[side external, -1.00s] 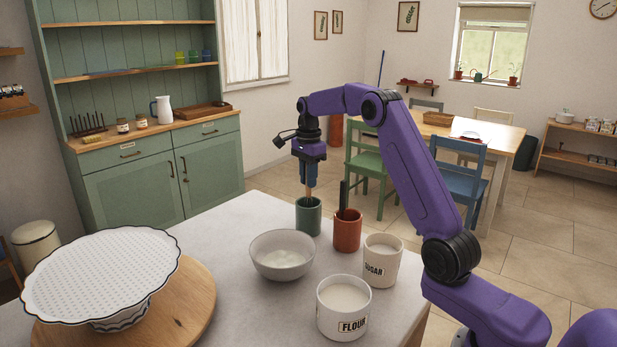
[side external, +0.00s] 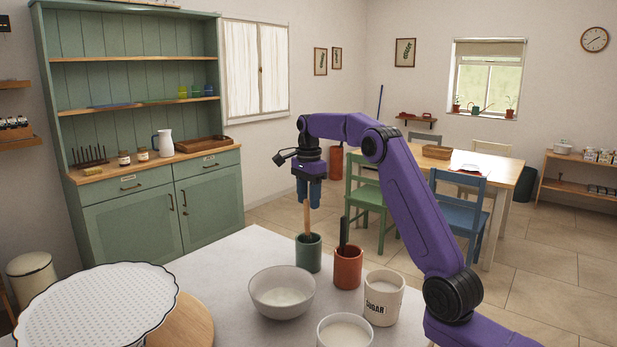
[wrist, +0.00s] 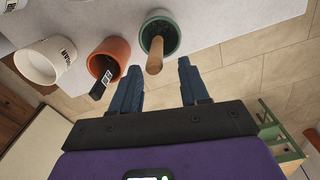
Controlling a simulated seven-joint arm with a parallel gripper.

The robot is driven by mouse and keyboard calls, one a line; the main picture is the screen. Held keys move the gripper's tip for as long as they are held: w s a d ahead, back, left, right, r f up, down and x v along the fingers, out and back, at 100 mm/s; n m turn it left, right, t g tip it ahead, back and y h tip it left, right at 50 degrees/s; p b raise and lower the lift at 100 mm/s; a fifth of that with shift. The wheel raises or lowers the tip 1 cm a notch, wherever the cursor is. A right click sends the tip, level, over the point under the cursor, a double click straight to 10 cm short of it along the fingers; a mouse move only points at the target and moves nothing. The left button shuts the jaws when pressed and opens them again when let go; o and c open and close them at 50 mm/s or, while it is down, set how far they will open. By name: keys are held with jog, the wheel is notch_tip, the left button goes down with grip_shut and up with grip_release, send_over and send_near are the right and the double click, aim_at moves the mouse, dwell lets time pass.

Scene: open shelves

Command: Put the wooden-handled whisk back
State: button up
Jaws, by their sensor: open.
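A wooden handle (side external: 307,220), which I take to be the whisk's, stands up out of a green crock (side external: 308,256) on the counter. The handle (wrist: 154,58) also shows in the wrist view, leaning in the green crock (wrist: 172,36). My gripper (side external: 309,205) is above the crock, at the top of the handle. In the wrist view my gripper (wrist: 160,67) is open and empty, with its two fingers apart and the handle's end just beyond the gap between them.
A terracotta crock (side external: 348,270) with a dark-handled utensil stands close beside the green one. A grey bowl (side external: 282,296), the sugar canister (side external: 383,300) and a white canister (side external: 345,333) are nearer. A green cabinet (side external: 130,205) stands behind at the left.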

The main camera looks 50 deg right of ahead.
notch_tip(320, 180, up, 7)
dwell(0.5)
jog(key=shift+a+r, duration=0.1)
jog(key=s+a+f+n, duration=0.1)
jog(key=s+a+n, duration=0.2)
jog(key=a+n, duration=0.95)
jog(key=s+a+f+n, duration=0.3)
jog(key=s+a+n, duration=0.1)
jog(key=s+a, duration=0.75)
jog(key=s+f+n, duration=0.5)
jog(key=s+n, duration=0.3)
jog(key=s, duration=0.5)
jog(key=s+f+n, duration=0.5)
jog(key=s+n, duration=0.3)
jog(key=s, duration=0.5)
jog(key=shift+f, duration=0.15)
